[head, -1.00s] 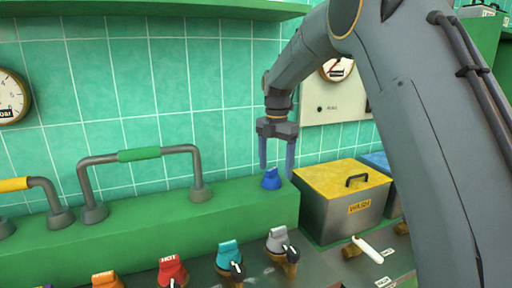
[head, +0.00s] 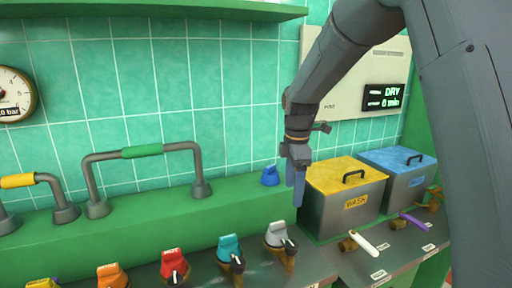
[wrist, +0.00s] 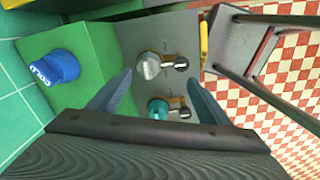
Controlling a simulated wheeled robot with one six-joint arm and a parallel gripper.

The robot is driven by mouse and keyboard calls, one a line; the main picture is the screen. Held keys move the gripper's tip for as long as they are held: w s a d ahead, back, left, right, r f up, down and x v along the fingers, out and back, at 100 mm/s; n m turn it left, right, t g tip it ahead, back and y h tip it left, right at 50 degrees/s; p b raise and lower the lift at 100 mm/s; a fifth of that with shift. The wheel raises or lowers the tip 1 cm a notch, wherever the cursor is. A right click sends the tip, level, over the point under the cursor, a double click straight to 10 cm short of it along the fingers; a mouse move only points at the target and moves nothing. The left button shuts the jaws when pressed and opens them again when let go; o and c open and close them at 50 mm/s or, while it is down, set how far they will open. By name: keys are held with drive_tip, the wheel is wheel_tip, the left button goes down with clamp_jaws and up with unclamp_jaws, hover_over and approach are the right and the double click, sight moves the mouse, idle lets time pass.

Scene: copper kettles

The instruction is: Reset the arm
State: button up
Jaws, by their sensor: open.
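My gripper (head: 296,190) hangs pointing down in the head view, in front of the left side of the yellow-lidded box marked WASH (head: 355,203). In the wrist view my gripper (wrist: 158,88) has its two blue-grey fingers spread wide with nothing held between them. Beyond and between the fingers show a grey-topped knob (wrist: 148,65) and a teal knob (wrist: 158,108). The blue knob marked COLD (head: 270,176) sits on the green ledge just left of my gripper. It also shows at the left of the wrist view (wrist: 55,68), apart from the fingers.
A blue-lidded box (head: 398,180) stands right of the WASH box. Teal (head: 229,248), grey (head: 277,240), red (head: 173,265) and orange (head: 110,274) knobs line the front. A pipe handle with a green grip (head: 141,152) rises from the ledge. A wall display (head: 384,97) reads DRY, 0 min.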

drive_tip(key=s+d+f+m, duration=0.2)
drive_tip(key=s+f+m, duration=0.1)
drive_tip(key=s+m, duration=0.3)
drive_tip(key=s+d+f+m, duration=0.3)
drive_tip(key=s+m, duration=0.3)
drive_tip(key=s, duration=0.4)
drive_tip(key=s+d+f+m+t, duration=0.1)
drive_tip(key=s+d+f+m, duration=0.1)
drive_tip(key=s+m, duration=0.5)
drive_tip(key=shift+s+d+f, duration=0.4)
drive_tip(key=shift+s+d, duration=0.3)
drive_tip(key=shift+s, duration=0.05)
